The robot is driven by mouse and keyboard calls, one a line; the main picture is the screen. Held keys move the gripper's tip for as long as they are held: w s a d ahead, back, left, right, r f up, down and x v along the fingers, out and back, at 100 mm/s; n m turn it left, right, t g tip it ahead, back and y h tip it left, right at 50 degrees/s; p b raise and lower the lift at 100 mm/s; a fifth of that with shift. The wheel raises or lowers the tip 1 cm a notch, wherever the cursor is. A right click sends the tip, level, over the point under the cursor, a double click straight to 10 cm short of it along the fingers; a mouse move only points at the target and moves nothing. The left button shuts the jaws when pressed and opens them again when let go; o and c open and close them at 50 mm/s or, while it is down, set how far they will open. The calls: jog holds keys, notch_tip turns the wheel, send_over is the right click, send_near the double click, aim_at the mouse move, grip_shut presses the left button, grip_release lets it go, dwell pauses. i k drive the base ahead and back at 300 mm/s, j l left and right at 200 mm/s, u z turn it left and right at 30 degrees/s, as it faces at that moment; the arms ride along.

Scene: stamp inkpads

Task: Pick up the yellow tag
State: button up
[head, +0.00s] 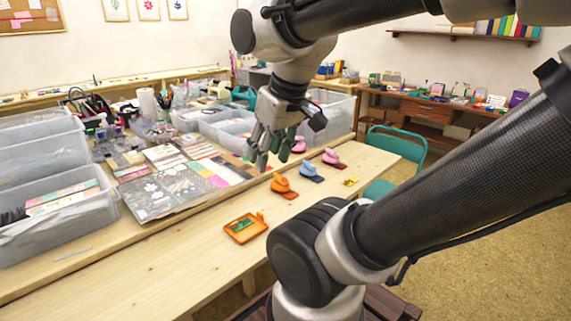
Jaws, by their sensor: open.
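A small yellow tag (351,182) lies flat on the wooden table near its right edge, to the right of the blue stamp. My gripper (257,160) is open and empty. It hangs above the table, to the left of the tag and apart from it. Its fingers point down. An orange stamp (283,186), a blue stamp (309,171) and a pink stamp (332,158) stand in a row on the table. A second pink item (299,145) stands behind them.
An orange open inkpad (245,228) lies at the front of the table (170,267). Craft sheets (160,195) and clear bins (55,215) fill the left side. A teal chair (398,142) stands beyond the right edge. My arm crosses the right side of the view.

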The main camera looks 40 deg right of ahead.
aim_at(351, 181)
jog(key=z, duration=1.65)
